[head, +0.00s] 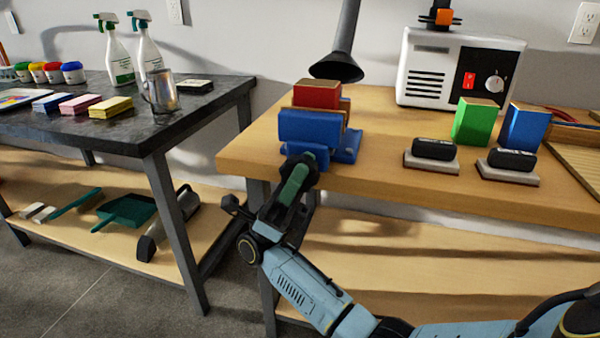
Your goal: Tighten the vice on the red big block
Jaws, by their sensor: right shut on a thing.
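The blue vice (308,127) stands near the front left corner of the wooden bench. The red big block (317,94) sits upright between its jaws, its lower part hidden behind the front jaw. Whether the jaws press on the block cannot be seen. My right gripper (298,172) is at the front of the vice, just past the bench's front edge. It is shut on the vice's handle, which is mostly covered by the fingers. My left gripper is not in view.
A green block (477,122) and a blue block (525,127) stand to the right on the bench, behind two dark erasers or brushes (434,149) on grey bases. A black lamp-like hood (336,67) hangs behind the vice. A white machine (455,70) stands at the back.

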